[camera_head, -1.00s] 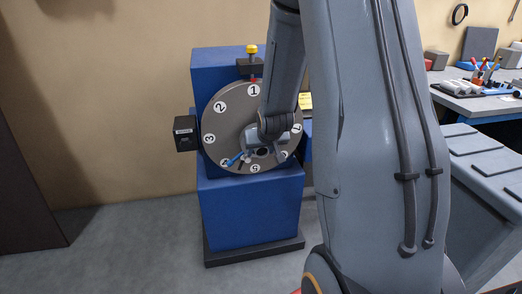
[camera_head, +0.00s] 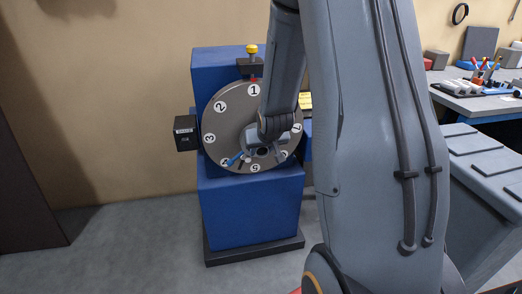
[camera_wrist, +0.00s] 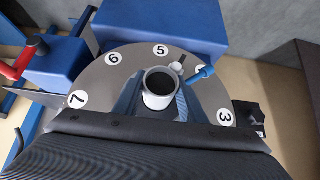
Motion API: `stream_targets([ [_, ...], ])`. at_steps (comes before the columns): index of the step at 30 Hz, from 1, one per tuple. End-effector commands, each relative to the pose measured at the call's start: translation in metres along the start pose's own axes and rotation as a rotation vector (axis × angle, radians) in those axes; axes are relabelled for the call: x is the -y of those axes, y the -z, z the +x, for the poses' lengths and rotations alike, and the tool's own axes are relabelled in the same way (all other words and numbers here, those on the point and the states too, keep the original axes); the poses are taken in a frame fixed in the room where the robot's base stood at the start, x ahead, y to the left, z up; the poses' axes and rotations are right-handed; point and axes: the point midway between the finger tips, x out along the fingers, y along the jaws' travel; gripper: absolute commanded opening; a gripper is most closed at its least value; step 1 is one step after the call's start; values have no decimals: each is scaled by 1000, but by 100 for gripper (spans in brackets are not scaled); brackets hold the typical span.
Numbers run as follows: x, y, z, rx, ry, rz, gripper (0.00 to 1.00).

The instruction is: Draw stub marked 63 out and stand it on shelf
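A round grey dial (camera_head: 225,120) with numbered white discs is mounted on a blue cabinet. In the wrist view the dial (camera_wrist: 105,80) fills the middle. A short white cylinder with a dark, hollow-looking end (camera_wrist: 159,99) stands out from it between my gripper's fingers (camera_wrist: 160,95). The fingers flank it closely; I cannot tell whether they press on it. No mark 63 is readable. In the head view my gripper (camera_head: 263,143) is at the dial's lower middle, partly hidden by my arm. No shelf can be made out for certain.
A blue handle (camera_wrist: 203,75) and a small pale knob (camera_wrist: 178,65) stick out close to the fingers, near disc 4. A black box (camera_head: 185,133) juts out left of the dial. A yellow-topped plunger (camera_head: 252,50) is above. A workbench (camera_head: 480,103) stands at right.

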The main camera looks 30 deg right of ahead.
Motion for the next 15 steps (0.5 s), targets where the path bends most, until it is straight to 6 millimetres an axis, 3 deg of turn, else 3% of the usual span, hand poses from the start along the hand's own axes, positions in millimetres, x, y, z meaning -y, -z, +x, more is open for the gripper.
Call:
stream_targets([
  [15,0,-12,-11,-1,0,1,2],
])
